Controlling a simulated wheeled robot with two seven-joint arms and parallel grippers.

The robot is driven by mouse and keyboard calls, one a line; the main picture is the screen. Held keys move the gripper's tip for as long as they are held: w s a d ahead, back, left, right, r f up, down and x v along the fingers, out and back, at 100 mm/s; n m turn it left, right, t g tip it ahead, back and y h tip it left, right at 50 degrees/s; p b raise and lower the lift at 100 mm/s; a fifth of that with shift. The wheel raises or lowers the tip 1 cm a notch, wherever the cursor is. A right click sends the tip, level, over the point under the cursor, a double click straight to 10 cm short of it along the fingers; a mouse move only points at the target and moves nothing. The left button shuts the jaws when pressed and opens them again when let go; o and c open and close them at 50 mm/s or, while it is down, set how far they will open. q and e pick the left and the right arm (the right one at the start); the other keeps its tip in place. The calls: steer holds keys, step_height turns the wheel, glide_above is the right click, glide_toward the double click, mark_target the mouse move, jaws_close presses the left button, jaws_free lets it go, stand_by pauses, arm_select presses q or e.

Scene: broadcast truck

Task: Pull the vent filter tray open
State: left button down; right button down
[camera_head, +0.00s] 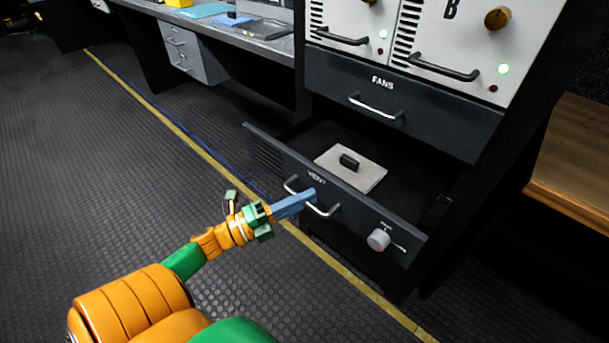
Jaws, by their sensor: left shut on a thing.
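The vent filter tray (385,222) is a dark drawer labelled VENT at the bottom of the rack, and it stands pulled out from the rack. Inside it lies a light grey plate (362,177) with a black grip on top. The tray's front has a silver bar handle (325,210) and a grey knob to its right. My left gripper (309,196) is shut on the handle, and its blue fingers cover the handle's middle. My right gripper is not in view.
Above the tray is a shut drawer labelled FANS (430,110), with white panels above that. A wooden surface (575,150) stands at the right. A workbench (245,35) with a grey drawer unit (190,55) is at the back. The floor to the left is clear.

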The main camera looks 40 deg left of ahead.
arm_select(q)
steer(key=c, duration=0.9)
jaws_free()
steer(key=shift+o, duration=0.2)
steer(key=v, duration=0.7)
steer(key=shift+b, duration=0.35)
steer(key=shift+a, duration=0.1)
